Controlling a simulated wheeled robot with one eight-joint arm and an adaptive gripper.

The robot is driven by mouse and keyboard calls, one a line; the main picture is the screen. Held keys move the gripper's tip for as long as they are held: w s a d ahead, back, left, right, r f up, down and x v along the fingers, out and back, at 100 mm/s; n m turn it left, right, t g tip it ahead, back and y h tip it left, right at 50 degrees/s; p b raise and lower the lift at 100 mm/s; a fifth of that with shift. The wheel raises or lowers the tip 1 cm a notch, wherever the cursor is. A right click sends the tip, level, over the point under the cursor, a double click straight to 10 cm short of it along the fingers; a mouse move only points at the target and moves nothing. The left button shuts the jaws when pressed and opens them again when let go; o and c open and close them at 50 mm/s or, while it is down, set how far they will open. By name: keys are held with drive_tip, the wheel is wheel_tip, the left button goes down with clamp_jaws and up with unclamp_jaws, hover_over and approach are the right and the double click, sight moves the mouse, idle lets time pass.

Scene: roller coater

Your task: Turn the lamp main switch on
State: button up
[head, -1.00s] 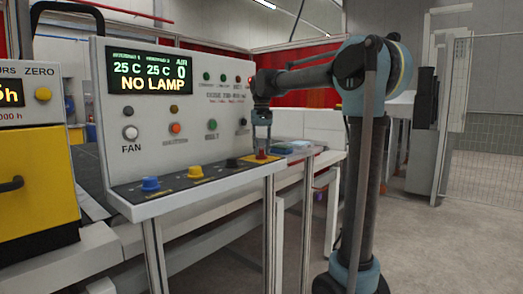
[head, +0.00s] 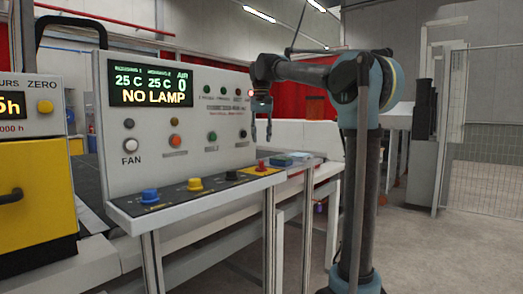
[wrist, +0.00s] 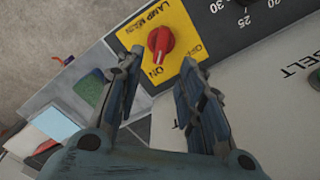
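The lamp main switch is a red knob (wrist: 161,42) on a yellow plate (wrist: 180,22) marked LAMP MAIN, ON and OFF. In the wrist view its handle points toward the ON mark. In the head view the red knob (head: 262,165) stands at the right end of the panel's sloping ledge. My gripper (wrist: 161,72) is open and empty, its fingers apart. In the head view my gripper (head: 262,141) hangs above the knob with a visible gap. The display (head: 150,85) reads NO LAMP.
Blue (head: 150,195) and yellow (head: 195,184) knobs and a black one (head: 232,175) sit left along the ledge. The upright panel (head: 112,118) with several buttons rises behind. A yellow machine (head: 38,195) stands at left. The floor at right is open.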

drive_tip(key=shift+r, duration=1.05)
drive_tip(key=s+d+f+t, duration=0.1)
drive_tip(key=s+d+f, duration=1.45)
drive_tip(key=f, duration=0.25)
drive_tip(key=s+d+f, duration=0.3)
drive_tip(key=s+f, duration=0.5)
drive_tip(key=f, duration=0.4)
drive_tip(key=s+d+f+m+t, duration=0.1)
drive_tip(key=s+d+f, duration=0.2)
drive_tip(key=s+f, duration=0.6)
wheel_tip(320, 180, down, 4)
drive_tip(key=shift+f, duration=0.1)
drive_tip(key=shift+d, duration=0.1)
drive_tip(key=shift+w+f, duration=0.2)
drive_tip(key=shift+w, duration=0.3)
